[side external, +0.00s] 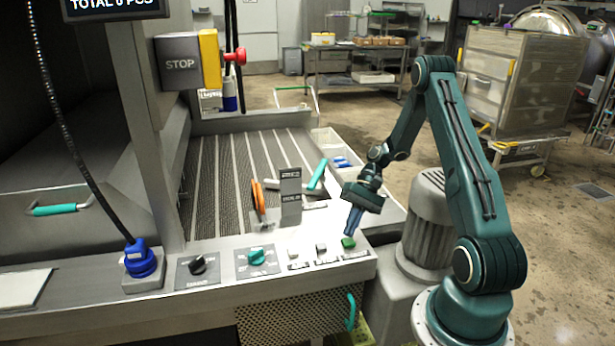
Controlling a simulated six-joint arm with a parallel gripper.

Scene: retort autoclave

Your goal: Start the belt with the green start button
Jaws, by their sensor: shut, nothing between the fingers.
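The green start button (348,243) is at the right end of the control panel (225,285), beside two pale buttons (321,248). My gripper (350,232) points down with its fingers shut and empty. Its fingertips are just above or on the green button; I cannot tell if they touch it. The belt (230,175) is a dark ribbed surface with light stripes behind the panel.
A teal knob (256,256) and a black knob (198,264) sit left on the panel. A grey upright plate (290,195) and orange-handled tool (258,198) stand behind it. A red stop button (236,57) is above. A blue plug (140,258) sits at the left.

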